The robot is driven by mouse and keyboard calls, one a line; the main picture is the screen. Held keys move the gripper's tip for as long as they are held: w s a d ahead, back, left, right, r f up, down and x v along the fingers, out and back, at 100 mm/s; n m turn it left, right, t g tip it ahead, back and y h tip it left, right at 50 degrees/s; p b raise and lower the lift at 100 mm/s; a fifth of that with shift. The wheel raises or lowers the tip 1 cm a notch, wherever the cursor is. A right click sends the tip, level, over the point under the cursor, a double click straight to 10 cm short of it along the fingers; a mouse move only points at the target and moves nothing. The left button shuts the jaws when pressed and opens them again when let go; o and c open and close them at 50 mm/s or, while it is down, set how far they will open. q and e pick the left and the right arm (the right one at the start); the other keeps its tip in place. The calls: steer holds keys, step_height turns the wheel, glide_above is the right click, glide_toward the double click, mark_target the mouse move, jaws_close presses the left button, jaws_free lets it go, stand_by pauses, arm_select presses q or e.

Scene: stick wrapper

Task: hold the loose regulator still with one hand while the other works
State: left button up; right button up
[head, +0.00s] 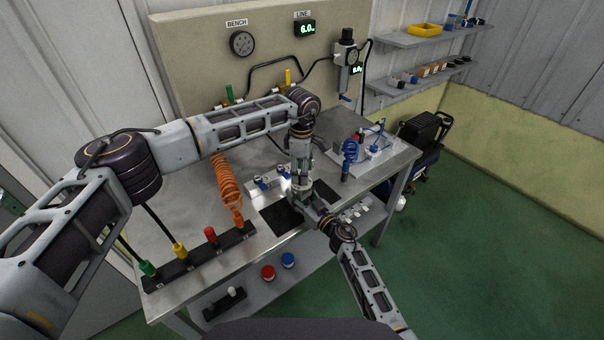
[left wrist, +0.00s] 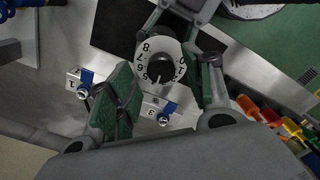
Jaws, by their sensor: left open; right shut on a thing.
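The loose regulator shows in the left wrist view as a round white numbered dial with a black knob (left wrist: 160,68), above the bench. My right gripper (left wrist: 182,38) comes in from the top of that view and is shut on the regulator. My left gripper (left wrist: 166,92) is open, with one green-padded finger on each side of the dial; I cannot tell whether they touch it. In the head view, my left gripper (head: 301,184) points down over the bench and my right gripper (head: 309,201) meets it from the lower right. The regulator is mostly hidden there.
A black mat (head: 281,217) lies below the grippers. Numbered blocks with blue fittings (left wrist: 157,111) stand close by. An orange coiled hose (head: 228,186) is left, a blue coil (head: 350,152) right. A black rack (head: 200,257) with coloured plugs lines the bench's front left.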

arm_select(q)
step_height(320, 180, up, 10)
stand_by(0.6)
steer(key=shift+r, duration=0.1)
arm_select(e)
steer(key=o, duration=1.5)
steer(key=shift+c, duration=0.2)
steer(key=shift+d, duration=0.1)
steer(key=v, duration=1.2)
arm_select(q)
steer(key=shift+r, duration=0.1)
steer(key=shift+r+p, duration=2.55)
steer(key=shift+p, duration=0.1)
arm_select(e)
steer(key=s+d+r, duration=0.2)
steer(key=s+r, duration=0.2)
steer(key=shift+d, duration=0.4)
